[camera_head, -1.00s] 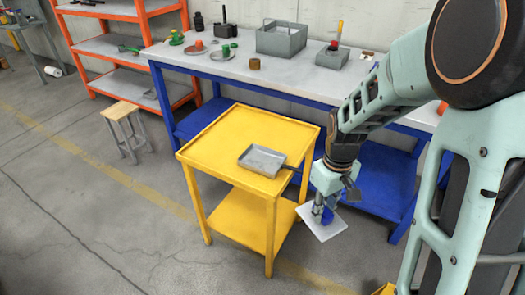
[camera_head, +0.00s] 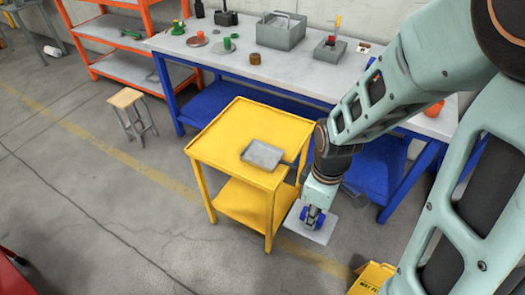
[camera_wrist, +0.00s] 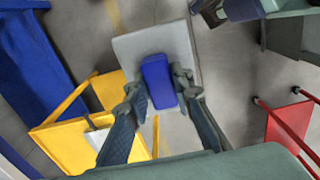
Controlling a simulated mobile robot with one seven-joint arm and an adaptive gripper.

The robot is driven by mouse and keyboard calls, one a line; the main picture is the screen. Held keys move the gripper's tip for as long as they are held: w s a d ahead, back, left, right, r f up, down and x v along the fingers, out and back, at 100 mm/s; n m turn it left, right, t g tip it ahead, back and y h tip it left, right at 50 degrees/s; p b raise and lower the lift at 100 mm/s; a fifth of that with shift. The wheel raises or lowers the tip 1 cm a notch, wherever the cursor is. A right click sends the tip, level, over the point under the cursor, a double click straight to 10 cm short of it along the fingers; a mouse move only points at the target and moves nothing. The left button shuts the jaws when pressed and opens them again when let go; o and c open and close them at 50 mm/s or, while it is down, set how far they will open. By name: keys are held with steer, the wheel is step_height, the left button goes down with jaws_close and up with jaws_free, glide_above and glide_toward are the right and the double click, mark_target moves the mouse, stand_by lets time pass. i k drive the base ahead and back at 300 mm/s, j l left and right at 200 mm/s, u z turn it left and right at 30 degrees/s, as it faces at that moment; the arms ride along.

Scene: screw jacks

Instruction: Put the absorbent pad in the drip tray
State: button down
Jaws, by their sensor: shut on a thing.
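The absorbent pad (camera_head: 322,231) is a flat pale square with a blue block (camera_wrist: 159,82) on its face. My gripper (camera_head: 313,215) is shut on this blue block. In the wrist view my gripper (camera_wrist: 158,88) has one finger on each side of the block, and the pale pad (camera_wrist: 127,47) spreads beyond it. The pad hangs in the air to the right of the yellow cart, apart from it. The drip tray (camera_head: 262,155) is a shallow grey rectangular tray on the cart's top, up and left of the pad. It is empty.
The yellow cart (camera_head: 222,142) has a clear top around the tray. Behind it stands a blue workbench (camera_head: 240,68) with a grey toolbox (camera_head: 281,34) and small parts. A wooden stool (camera_head: 126,99) is at left. A yellow floor sign (camera_head: 372,278) is at the lower right.

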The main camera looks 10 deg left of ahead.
mark_target(262, 156)
steer(key=i+j, duration=0.65)
steer(key=i, duration=0.25)
